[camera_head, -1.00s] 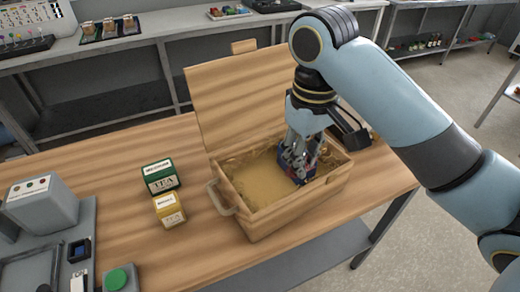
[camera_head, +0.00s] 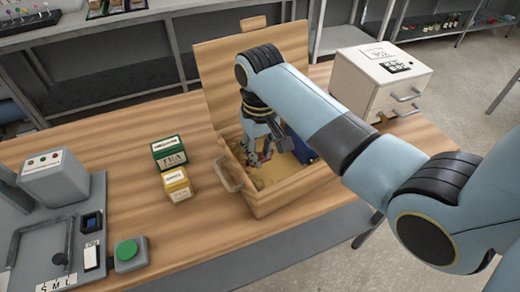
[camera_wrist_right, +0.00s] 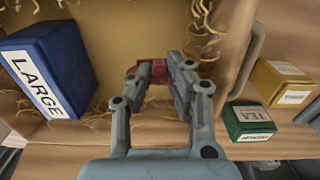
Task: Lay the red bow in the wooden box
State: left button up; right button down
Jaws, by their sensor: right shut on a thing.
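The open wooden box (camera_head: 285,194) stands on the table with its lid up behind it. My right gripper (camera_head: 258,158) reaches down inside the box. In the right wrist view the fingertips (camera_wrist_right: 158,76) are closed on the small red bow (camera_wrist_right: 152,70), low over the tan floor of the box. Whether the bow touches the floor I cannot tell. A dark blue package marked LARGE (camera_wrist_right: 52,62) lies in the box beside the gripper; it also shows in the head view (camera_head: 301,151). My left gripper is out of view.
A green tea box (camera_head: 169,154) and a yellow box (camera_head: 177,185) stand left of the wooden box. A white drawer unit (camera_head: 365,85) stands behind on the right. A grey station with a green button (camera_head: 127,251) is at front left.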

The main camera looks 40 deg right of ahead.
aim_at(260, 155)
jog(key=shift+f, duration=0.6)
jog(key=c, duration=1.3)
grip_release()
notch_tip(260, 155, up, 13)
jog(key=shift+r, duration=0.1)
